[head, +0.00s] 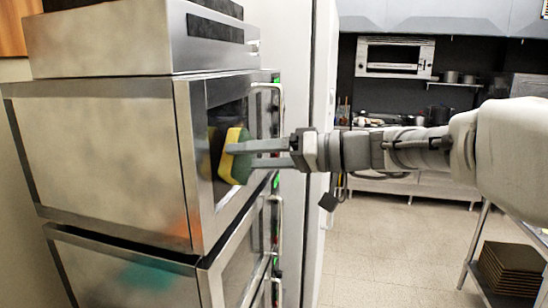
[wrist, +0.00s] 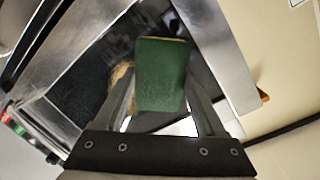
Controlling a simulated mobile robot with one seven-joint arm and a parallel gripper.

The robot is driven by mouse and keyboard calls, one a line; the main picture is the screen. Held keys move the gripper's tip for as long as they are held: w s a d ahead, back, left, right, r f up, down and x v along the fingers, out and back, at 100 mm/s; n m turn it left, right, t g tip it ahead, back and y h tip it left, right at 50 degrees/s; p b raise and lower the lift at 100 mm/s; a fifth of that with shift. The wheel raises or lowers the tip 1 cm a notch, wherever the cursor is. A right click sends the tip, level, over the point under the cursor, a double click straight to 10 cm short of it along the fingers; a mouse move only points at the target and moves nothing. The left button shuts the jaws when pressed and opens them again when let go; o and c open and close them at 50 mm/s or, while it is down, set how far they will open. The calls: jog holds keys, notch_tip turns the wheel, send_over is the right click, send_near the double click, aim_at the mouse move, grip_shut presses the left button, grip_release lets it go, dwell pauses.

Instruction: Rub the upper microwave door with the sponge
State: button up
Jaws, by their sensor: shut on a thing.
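The upper microwave (head: 110,145) stands at the left in the head view, with its dark glass door (head: 228,113) facing right. My gripper (head: 240,155) reaches in from the right and is shut on a yellow and green sponge (head: 240,168). The sponge is at the door glass, and its reflection shows in the glass; whether it touches cannot be told for certain. In the wrist view the sponge's green side (wrist: 162,75) sits between the two fingers, before the dark door (wrist: 95,75). The door handle (head: 278,105) is just right of the sponge.
A second microwave (head: 125,275) is stacked below, and a steel unit (head: 100,40) sits on top. A white upright panel (head: 297,215) stands just behind the handles. Open floor (head: 385,250) lies to the right, with a steel table (head: 480,245) at the right edge.

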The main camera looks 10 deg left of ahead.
jog(key=shift+a, duration=0.6)
jog(key=shift+w, duration=0.1)
jog(key=w, duration=1.1)
jog(key=shift+w+d, duration=0.15)
jog(key=shift+d, duration=0.3)
dwell(0.4)
